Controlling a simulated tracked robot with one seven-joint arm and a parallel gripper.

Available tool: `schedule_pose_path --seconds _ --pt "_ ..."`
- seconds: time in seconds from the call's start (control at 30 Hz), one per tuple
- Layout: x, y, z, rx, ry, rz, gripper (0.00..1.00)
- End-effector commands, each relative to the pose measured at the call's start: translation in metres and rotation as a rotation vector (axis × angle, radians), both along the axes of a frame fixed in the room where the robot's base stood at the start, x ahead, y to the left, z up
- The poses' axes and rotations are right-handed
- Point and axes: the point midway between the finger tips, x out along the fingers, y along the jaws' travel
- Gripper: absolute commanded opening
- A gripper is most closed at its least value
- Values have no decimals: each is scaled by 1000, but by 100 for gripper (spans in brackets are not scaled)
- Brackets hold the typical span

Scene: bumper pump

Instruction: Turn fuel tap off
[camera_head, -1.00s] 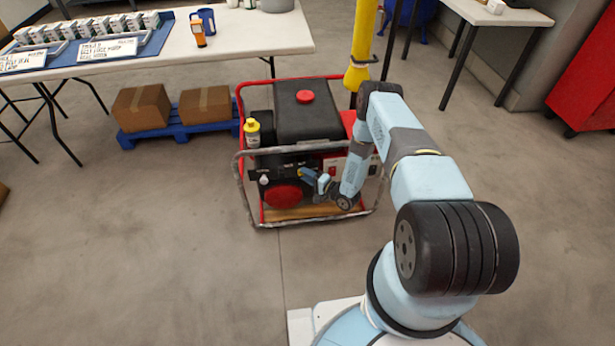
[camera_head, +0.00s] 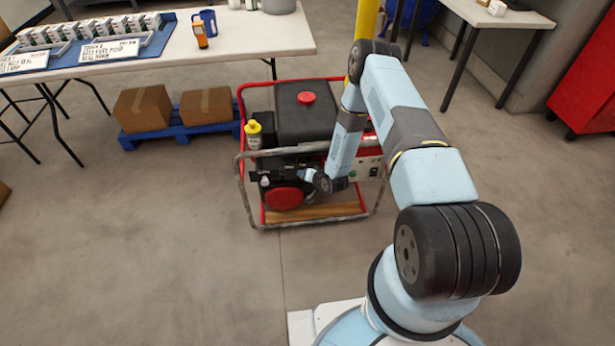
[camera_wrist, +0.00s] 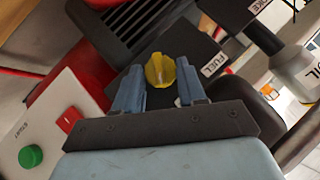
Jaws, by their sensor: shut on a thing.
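The fuel tap (camera_wrist: 160,70) is a yellow lever on a dark panel, beside a "FUEL" label (camera_wrist: 213,64) in the wrist view. My gripper (camera_wrist: 160,88) has its two blue-grey fingers on either side of the yellow tap and is shut on it. The tap's lower part is hidden between the fingers. In the head view the generator (camera_head: 306,120) stands on the floor in a red and grey tube frame. My gripper (camera_head: 308,175) is at its front, above the red round cover (camera_head: 284,197); the tap is hidden there.
An oil bottle (camera_head: 254,135) stands at the generator's left; it also shows in the wrist view (camera_wrist: 298,70). A panel with a green button (camera_wrist: 30,156) and a red switch (camera_wrist: 69,119) is left of my fingers. Frame tubes surround the generator. Floor in front is clear.

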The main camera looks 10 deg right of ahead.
Motion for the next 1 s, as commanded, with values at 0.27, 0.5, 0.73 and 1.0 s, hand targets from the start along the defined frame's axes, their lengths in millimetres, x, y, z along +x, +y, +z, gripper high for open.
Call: schedule_pose_path --seconds 0.27,0.5,0.73,1.0 --pt "-3 5 0 -262 6 6 10" --pt "-3 7 1 -441 4 4 10" --pt "-3 9 1 -556 4 3 10" --pt "-2 8 1 -620 2 0 10"
